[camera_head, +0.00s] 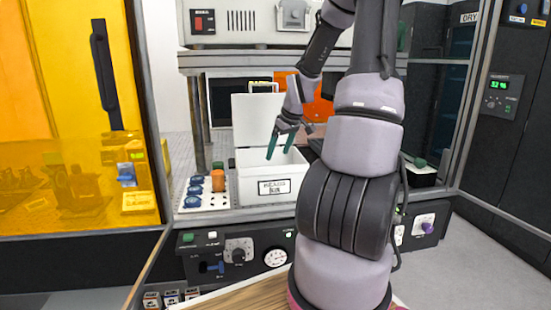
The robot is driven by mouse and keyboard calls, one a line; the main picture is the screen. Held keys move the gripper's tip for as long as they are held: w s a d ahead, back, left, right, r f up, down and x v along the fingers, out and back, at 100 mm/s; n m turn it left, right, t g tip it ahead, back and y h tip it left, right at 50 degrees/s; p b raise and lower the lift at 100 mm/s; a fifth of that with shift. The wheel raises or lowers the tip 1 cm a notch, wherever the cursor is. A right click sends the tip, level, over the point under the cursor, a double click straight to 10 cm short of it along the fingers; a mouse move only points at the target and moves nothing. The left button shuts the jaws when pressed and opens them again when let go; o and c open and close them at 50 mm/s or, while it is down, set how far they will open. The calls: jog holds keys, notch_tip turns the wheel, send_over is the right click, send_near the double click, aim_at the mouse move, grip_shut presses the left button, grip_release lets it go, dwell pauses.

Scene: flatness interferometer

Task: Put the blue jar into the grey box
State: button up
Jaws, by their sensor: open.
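The pale grey box (247,189) stands on the bench in the middle, its lid (252,120) raised at the back and a printed label on its front wall. My gripper (280,147) has green fingertips, spread apart, pointing down over the box's open top. I see nothing between the fingers. Several blue round pieces (195,190) sit in a row on a white perforated rack (214,203) left of the box. I cannot tell which of them is the blue jar, or whether they are jars or lids. The inside of the box is mostly hidden.
An orange jar (218,181) stands on the rack, close to the box's left wall. A shelf with an instrument (245,22) spans above, and a yellow panel (70,130) closes the left side. My arm hides the bench right of the box.

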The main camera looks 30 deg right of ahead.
jog(key=shift+m+h, duration=0.7)
jog(key=shift+h, duration=0.1)
jog(key=s+a+r, duration=0.1)
jog(key=r, duration=0.1)
jog(key=s+a+r, duration=0.1)
jog(key=a+r, duration=0.1)
jog(key=s+a+r, duration=0.1)
jog(key=r, duration=0.1)
jog(key=shift+s+a, duration=0.3)
jog(key=shift+a, duration=0.05)
jog(key=s+a+r+m+t+y, duration=0.1)
jog(key=s+a+r+m, duration=0.2)
jog(key=s+a+r, duration=0.3)
jog(key=s+a+r+m+t+y, duration=0.1)
jog(key=s+a+r+m, duration=0.2)
jog(key=s+a+r, duration=0.3)
jog(key=s+r, duration=0.4)
jog(key=s, duration=0.3)
jog(key=shift+t, duration=0.3)
jog(key=shift+s, duration=0.1)
